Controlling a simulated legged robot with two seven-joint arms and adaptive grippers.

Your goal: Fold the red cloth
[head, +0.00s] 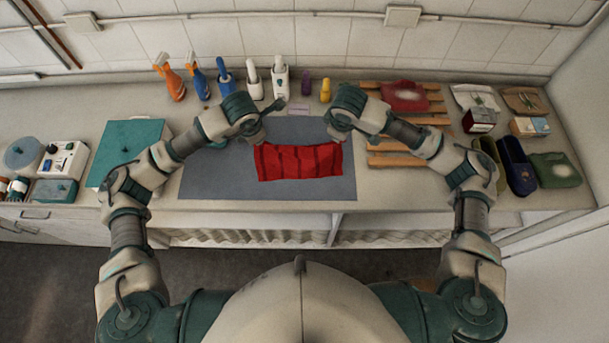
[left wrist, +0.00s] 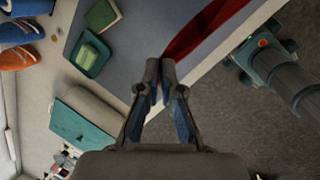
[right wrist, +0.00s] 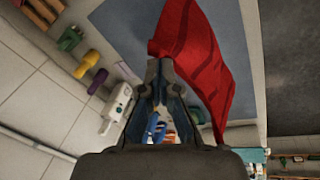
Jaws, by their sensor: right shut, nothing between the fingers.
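The red cloth (head: 298,162) with darker stripes is a wide, short strip over the grey mat (head: 225,178). My left gripper (head: 262,137) is at its upper left corner. In the left wrist view its fingertips (left wrist: 160,68) are close together beside the end of the red cloth (left wrist: 205,32); I cannot tell whether they pinch it. My right gripper (head: 332,136) is at the upper right corner. In the right wrist view its fingertips (right wrist: 160,66) are shut and empty, right by the edge of the red cloth (right wrist: 200,65).
Spray bottles (head: 174,82) and other bottles line the back wall. A teal box (head: 130,145) stands left of the mat. A wooden rack (head: 395,143) with another red item (head: 404,95), and slippers (head: 518,165), lie right. The mat's front is clear.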

